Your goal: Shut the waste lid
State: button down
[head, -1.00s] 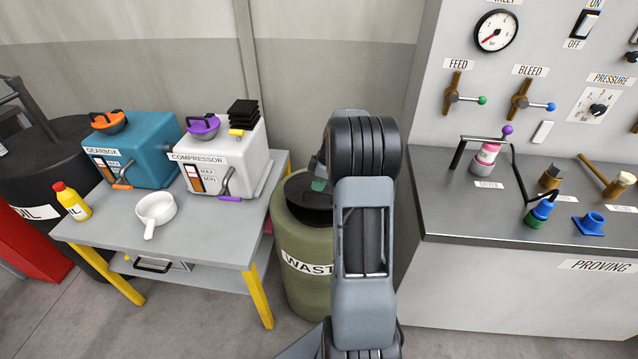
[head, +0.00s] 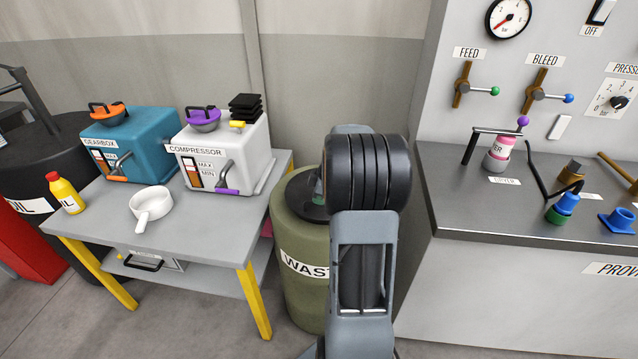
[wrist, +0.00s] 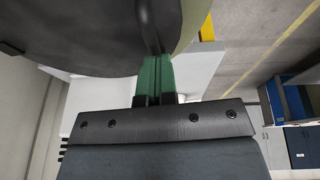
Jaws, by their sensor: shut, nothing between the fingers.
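The olive waste drum (head: 306,298) stands between the grey table and the proving bench. Its black lid (head: 296,196) lies at the drum's top; my arm hides its right part, so I cannot tell whether it sits fully down. In the wrist view the dark round lid (wrist: 70,35) fills the upper left, with a dark bar, perhaps its handle (wrist: 150,22), just beyond my fingertips. My gripper (wrist: 155,62) has green fingers, pressed together and empty, at or very near that bar; contact is unclear. In the head view the gripper (head: 319,192) is mostly hidden behind my arm.
The table (head: 95,228) at left holds the gearbox unit (head: 150,140), compressor unit (head: 240,155), white pan (head: 152,203) and yellow oil bottle (head: 66,194). The proving bench (head: 480,215) with small parts closes off the right. A wall stands behind the drum.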

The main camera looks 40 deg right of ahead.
jog(key=shift+s+a+f, duration=0.2)
jog(key=shift+f, duration=0.25)
jog(key=shift+r, duration=0.1)
jog(key=shift+r+p, duration=0.35)
jog(key=p+v, duration=0.2)
jog(key=v, duration=1.1)
jog(key=shift+w+a+r, duration=0.3)
jog(key=shift+r, duration=0.25)
